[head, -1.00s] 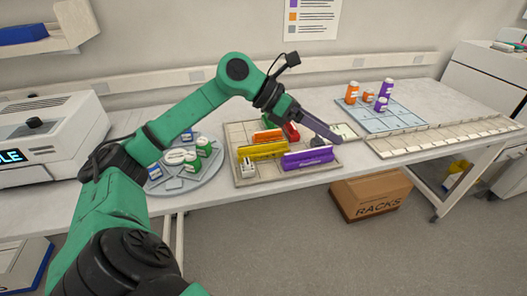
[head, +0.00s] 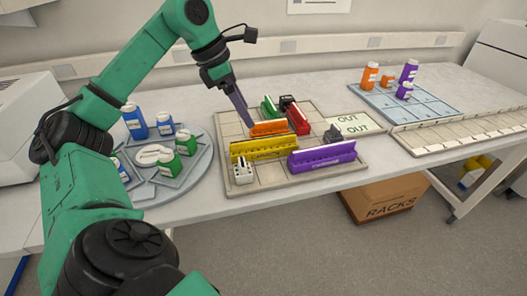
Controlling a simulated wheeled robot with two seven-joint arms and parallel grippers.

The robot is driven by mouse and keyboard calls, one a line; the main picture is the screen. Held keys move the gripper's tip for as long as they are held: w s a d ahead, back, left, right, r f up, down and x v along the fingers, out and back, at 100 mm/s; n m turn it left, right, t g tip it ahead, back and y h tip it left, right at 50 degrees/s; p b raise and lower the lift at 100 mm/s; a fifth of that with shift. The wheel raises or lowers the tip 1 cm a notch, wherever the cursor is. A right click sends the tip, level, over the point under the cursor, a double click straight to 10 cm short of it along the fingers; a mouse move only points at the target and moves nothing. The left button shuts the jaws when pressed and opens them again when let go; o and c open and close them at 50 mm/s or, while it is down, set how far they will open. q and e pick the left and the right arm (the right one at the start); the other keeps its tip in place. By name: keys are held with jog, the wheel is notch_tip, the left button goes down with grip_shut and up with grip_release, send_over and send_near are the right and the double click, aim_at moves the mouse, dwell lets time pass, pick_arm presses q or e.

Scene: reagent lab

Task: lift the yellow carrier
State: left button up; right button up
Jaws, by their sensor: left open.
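The yellow carrier (head: 262,148) is a long slotted block on the beige gridded tray (head: 209,172), left of the purple carrier (head: 322,159). A small white piece (head: 243,173) stands just in front of its left end. The orange carrier (head: 269,128) lies just behind it. My left gripper (head: 246,122) is open and empty; its fingers point down beside the left end of the orange carrier, behind the yellow one. I cannot tell whether they touch anything. My right gripper is not in view.
Green (head: 269,108) and red (head: 298,119) carriers and small dark blocks share the tray. A round grey tray (head: 203,165) with blue and green bottles is at left. A blue-grey mat (head: 425,108) with orange and purple bottles is at right. An "OUT" card (head: 352,124) lies between.

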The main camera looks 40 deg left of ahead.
aim_at(261, 139)
pick_arm(q)
jog(key=b+x, duration=0.1)
jog(key=x, duration=1.2)
jog(key=shift+f, duration=0.15)
jog(key=shift+c, duration=1.2)
grip_shut()
jog(key=shift+r, duration=0.2)
